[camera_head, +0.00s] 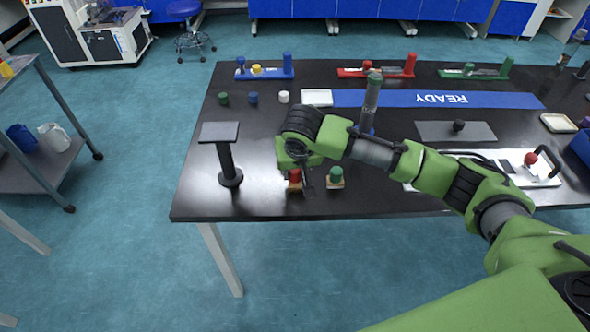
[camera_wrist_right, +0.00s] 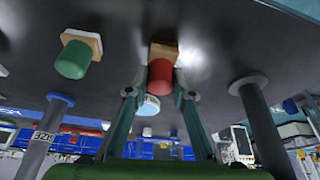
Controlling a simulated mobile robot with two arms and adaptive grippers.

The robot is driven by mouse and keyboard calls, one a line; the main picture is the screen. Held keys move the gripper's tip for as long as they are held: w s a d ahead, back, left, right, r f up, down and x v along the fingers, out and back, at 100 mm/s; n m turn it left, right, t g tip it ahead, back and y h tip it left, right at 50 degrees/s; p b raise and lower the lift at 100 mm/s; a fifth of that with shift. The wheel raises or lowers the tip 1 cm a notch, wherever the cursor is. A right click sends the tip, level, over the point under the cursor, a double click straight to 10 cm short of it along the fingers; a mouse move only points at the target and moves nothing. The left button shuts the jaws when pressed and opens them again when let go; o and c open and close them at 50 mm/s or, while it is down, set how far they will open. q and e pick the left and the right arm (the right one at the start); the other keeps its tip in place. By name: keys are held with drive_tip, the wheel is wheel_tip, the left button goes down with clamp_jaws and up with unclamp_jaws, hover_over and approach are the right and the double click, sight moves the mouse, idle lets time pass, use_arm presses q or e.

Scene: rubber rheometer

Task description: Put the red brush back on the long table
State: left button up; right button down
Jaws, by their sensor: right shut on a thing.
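The red brush (camera_head: 295,175), with a red handle and a pale wooden-looking base, is at the front edge area of the black long table (camera_head: 262,195). It stands upright, and its base looks to be on or just above the tabletop. My right gripper (camera_head: 303,180) is at the brush, with its fingers shut on the red handle. In the right wrist view the red handle (camera_wrist_right: 160,77) sits between the two fingertips, base toward the table. My left gripper is not in view.
A green brush (camera_head: 336,177) stands close to the right of the red one. A black post stand (camera_head: 226,160) is to the left. A clear cylinder (camera_head: 371,100) rises behind my forearm. The tabletop's front left corner is clear.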

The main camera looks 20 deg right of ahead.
drive_tip(key=shift+f, duration=0.1)
drive_tip(key=c, duration=1.8)
unclamp_jaws()
drive_tip(key=shift+o, duration=0.2)
drive_tip(key=v, duration=1.2)
